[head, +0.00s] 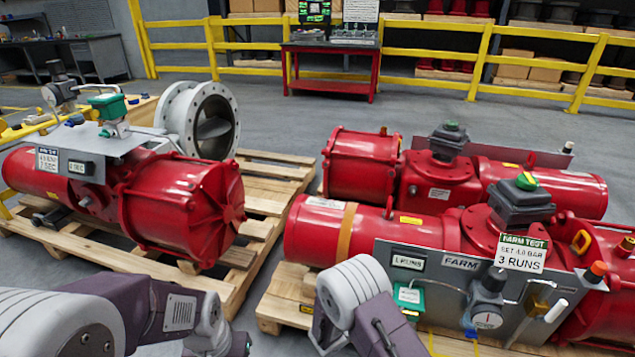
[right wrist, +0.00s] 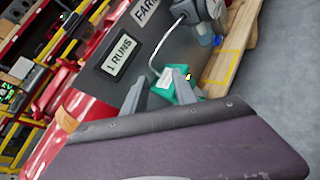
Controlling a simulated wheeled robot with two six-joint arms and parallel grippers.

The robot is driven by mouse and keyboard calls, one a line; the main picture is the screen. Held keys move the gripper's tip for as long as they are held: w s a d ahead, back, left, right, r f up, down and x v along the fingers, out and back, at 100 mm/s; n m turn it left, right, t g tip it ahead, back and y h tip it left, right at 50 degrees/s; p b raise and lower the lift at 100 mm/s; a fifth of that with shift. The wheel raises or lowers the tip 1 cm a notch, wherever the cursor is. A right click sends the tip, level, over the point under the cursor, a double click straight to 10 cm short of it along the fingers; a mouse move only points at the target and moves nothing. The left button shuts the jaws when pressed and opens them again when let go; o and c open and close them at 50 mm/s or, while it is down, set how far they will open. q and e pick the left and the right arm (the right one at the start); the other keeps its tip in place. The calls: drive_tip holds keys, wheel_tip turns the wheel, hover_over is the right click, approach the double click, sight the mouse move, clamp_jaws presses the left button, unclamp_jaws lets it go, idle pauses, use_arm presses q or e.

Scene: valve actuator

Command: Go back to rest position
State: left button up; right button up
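My right gripper (right wrist: 160,82) shows in the right wrist view with its two grey fingers apart and nothing visibly held between them. A green box (right wrist: 163,86) on the grey panel of the front red actuator shows beyond the fingers; I cannot tell whether they touch it. In the head view the right arm (head: 355,292) comes up from the bottom in front of that panel, just left of the green box (head: 409,296). My left arm (head: 170,310) lies across the lower left corner, and its gripper is out of the picture.
Red valve actuators (head: 180,205) sit on wooden pallets (head: 265,205) at left and right. The grey panel (head: 440,275) carries a gauge (head: 487,318), tubing and a "FARM TEST" sign (head: 522,253). A yellow railing (head: 420,52) and a red bench (head: 330,68) stand behind. Open floor (head: 300,120) lies beyond the pallets.

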drive_tip(key=s+d+r+m+g+y, duration=0.2)
drive_tip(key=s+d+r+m+g, duration=0.65)
drive_tip(key=s+d+m, duration=0.3)
drive_tip(key=s+a+m+y, duration=0.3)
drive_tip(key=s+m, duration=0.1)
drive_tip(key=s, duration=0.3)
drive_tip(key=s+a+f+m+y, duration=0.1)
drive_tip(key=a+m+y, duration=0.15)
drive_tip(key=a, duration=0.25)
drive_tip(key=s+a+m+y, duration=0.2)
drive_tip(key=a+y, duration=0.2)
drive_tip(key=a, duration=0.2)
wheel_tip(320, 180, up, 38)
drive_tip(key=w+t+p, duration=0.1)
drive_tip(key=p, duration=3.7)
drive_tip(key=shift+w, duration=0.25)
